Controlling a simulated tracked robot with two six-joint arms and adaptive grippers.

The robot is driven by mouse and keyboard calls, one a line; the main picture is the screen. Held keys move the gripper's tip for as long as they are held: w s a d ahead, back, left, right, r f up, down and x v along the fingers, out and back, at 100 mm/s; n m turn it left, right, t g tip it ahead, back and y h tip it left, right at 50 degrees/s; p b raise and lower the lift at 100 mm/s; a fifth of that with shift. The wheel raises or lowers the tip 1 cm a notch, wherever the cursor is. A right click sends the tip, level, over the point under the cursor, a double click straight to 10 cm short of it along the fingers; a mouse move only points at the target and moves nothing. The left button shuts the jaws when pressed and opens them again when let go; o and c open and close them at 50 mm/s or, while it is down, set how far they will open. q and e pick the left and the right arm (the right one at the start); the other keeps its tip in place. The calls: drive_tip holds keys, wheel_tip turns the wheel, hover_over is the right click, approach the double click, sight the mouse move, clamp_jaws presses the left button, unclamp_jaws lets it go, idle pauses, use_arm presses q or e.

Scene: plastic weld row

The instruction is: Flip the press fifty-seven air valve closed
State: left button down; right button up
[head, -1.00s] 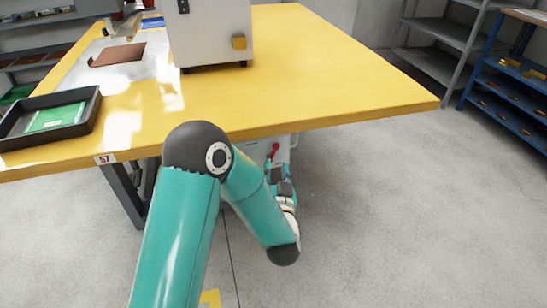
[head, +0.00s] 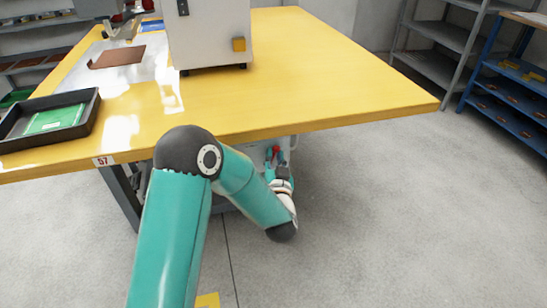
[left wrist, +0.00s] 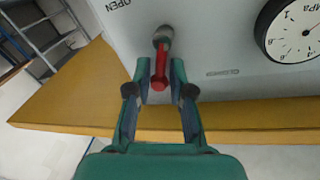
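The air valve has a red lever (left wrist: 159,71) on a grey metal pivot (left wrist: 163,37), mounted on a pale panel under the table edge. In the left wrist view the lever points from the pivot towards my gripper. An OPEN label (left wrist: 117,5) is at upper left and a faint CLOSED label (left wrist: 223,73) at right. My left gripper (left wrist: 160,66) is open, with one finger on each side of the lever. I cannot tell whether either finger touches it. In the head view my left gripper (head: 276,163) is at the red lever, partly hidden by my arm. My right gripper is not in view.
A round pressure gauge (left wrist: 294,28) sits right of the valve in the wrist view. The yellow table (head: 330,80), tagged 57 (head: 103,161), overhangs the panel. A black tray (head: 88,113) and a white press (head: 210,35) stand on it. Floor to the right is clear.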

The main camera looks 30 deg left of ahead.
use_arm(q)
drive_tip(key=n+b, duration=0.1)
drive_tip(key=b, duration=0.1)
drive_tip(key=n+b, duration=0.2)
drive_tip(key=s+n+b, duration=0.1)
drive_tip(key=b, duration=0.1)
drive_tip(key=shift+a+r+t+y+b, duration=0.15)
drive_tip(key=shift+a+t+y+b, duration=0.15)
drive_tip(key=shift+a+t+b, duration=0.1)
drive_tip(key=shift+w, duration=0.1)
drive_tip(key=c, duration=1.2)
unclamp_jaws()
drive_tip(key=shift+r, duration=0.1)
drive_tip(key=v, duration=1.2)
